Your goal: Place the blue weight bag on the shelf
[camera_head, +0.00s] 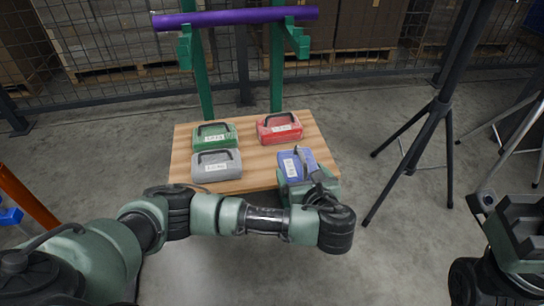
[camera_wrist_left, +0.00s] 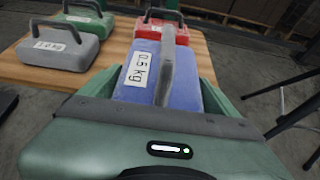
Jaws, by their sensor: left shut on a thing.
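No separate shelf is clearly seen. My right gripper (camera_head: 518,225) is at the lower right, away from the board, its jaw state unclear.
Green (camera_head: 215,134), grey (camera_head: 216,166) and red (camera_head: 279,128) weight bags sit on the board. Green uprights behind it carry hooks and a purple bar (camera_head: 235,18). A black tripod stand (camera_head: 440,108) stands to the right. A wire fence runs behind.

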